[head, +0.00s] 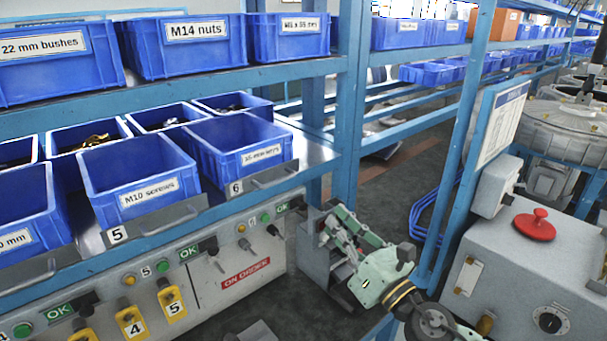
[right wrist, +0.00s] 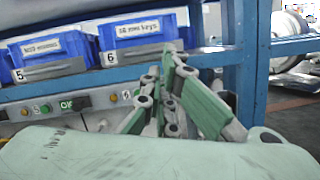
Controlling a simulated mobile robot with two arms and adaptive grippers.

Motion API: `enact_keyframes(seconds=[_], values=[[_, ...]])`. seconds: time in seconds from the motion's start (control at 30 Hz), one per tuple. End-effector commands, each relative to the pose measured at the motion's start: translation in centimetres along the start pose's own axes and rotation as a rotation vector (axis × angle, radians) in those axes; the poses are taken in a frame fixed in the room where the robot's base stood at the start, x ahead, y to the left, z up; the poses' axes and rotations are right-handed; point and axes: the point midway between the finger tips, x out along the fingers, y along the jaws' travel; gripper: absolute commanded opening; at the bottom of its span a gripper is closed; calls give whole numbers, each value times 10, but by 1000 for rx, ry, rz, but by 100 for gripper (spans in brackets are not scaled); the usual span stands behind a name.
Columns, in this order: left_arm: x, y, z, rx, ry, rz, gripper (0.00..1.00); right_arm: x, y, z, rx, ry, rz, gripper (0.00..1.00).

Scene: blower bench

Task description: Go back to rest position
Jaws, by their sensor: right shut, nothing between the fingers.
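My right gripper (head: 325,222) reaches in from the bottom right of the head view, its green and grey arm behind it. It hangs in front of the blue rack, by the right end of the button panel and below bin 6. In the right wrist view the same gripper (right wrist: 168,62) has its fingers together, with nothing between them. My left gripper does not show in either view.
Blue bins (head: 137,173) stand on the rack shelves, M10 screws at 5. The button panel (head: 240,266) runs below. A blue post (head: 350,110) and a grey box with a red button (head: 534,225) flank my right arm.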

Motion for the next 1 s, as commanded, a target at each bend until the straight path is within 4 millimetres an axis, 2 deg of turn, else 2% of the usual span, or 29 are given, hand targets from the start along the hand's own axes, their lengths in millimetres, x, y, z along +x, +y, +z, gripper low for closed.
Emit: enact_keyframes(seconds=[0.07,0.17,0.27,0.3,0.37,0.4,0.5,0.6,0.7,0.9,0.97,1.0], values=[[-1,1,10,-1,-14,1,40,-14,-9,-3,285,-56,-120,0],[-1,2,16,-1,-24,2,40,-48,-38,-18,730,-148,-349,0],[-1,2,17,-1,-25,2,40,-101,-67,-55,1162,-249,-624,0],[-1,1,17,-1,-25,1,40,-125,-74,-72,1313,-290,-736,0],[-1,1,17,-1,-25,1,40,-162,-79,-100,1510,-350,-902,0],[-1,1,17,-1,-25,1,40,-186,-78,-117,1626,-389,-1009,0],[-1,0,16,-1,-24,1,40,-241,-68,-153,1845,-481,-1251,0],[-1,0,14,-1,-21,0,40,-284,-50,-178,1989,-560,-1450,0],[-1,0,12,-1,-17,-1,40,-320,-30,-196,2089,-629,-1622,0],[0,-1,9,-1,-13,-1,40,-379,14,-216,2211,-760,-1935,0],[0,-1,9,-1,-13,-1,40,-396,28,-220,2232,-800,-2027,0],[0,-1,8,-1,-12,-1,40,-392,20,-232,2225,-794,-2021,0]])
